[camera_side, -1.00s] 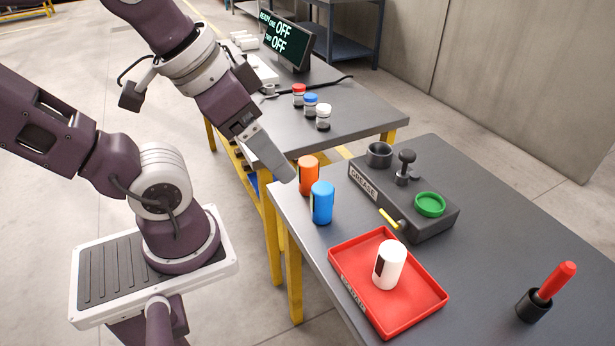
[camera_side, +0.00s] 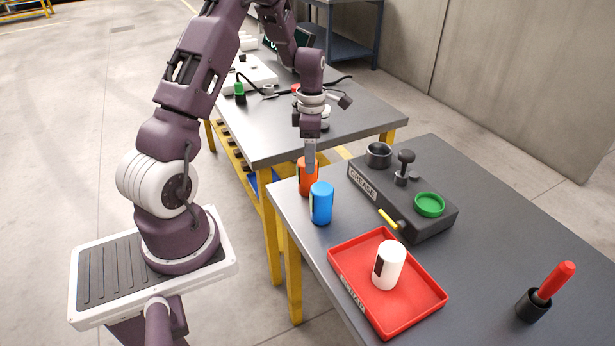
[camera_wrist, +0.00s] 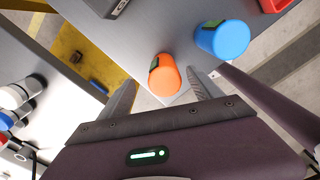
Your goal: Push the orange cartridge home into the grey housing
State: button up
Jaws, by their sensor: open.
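The orange cartridge (camera_side: 306,184) stands upright near the left corner of the near table, next to a blue cylinder (camera_side: 321,204). My gripper (camera_side: 310,167) points down at the orange cartridge's top and partly covers it. In the wrist view the orange cartridge (camera_wrist: 166,78) lies in the gap between the two spread fingers of my gripper (camera_wrist: 161,80); I cannot tell whether they touch it. The grey housing (camera_side: 425,228), marked GREASE, sits right of the cartridge, with a round dark socket (camera_side: 379,152), a black knob, a yellow lever and a green ring on it.
The blue cylinder (camera_wrist: 222,38) is close beside one finger. A red tray (camera_side: 428,302) holding a white cylinder (camera_side: 390,264) lies in front. A red-handled tool (camera_side: 556,281) stands in a black cup at right. A second table (camera_side: 270,140) with jars stands behind, across a gap.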

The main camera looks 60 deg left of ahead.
aim_at(306, 181)
jog(key=f, duration=0.4)
jog(key=s+f, duration=0.1)
jog(key=f, duration=0.1)
jog(key=shift+f, duration=0.3)
grip_shut()
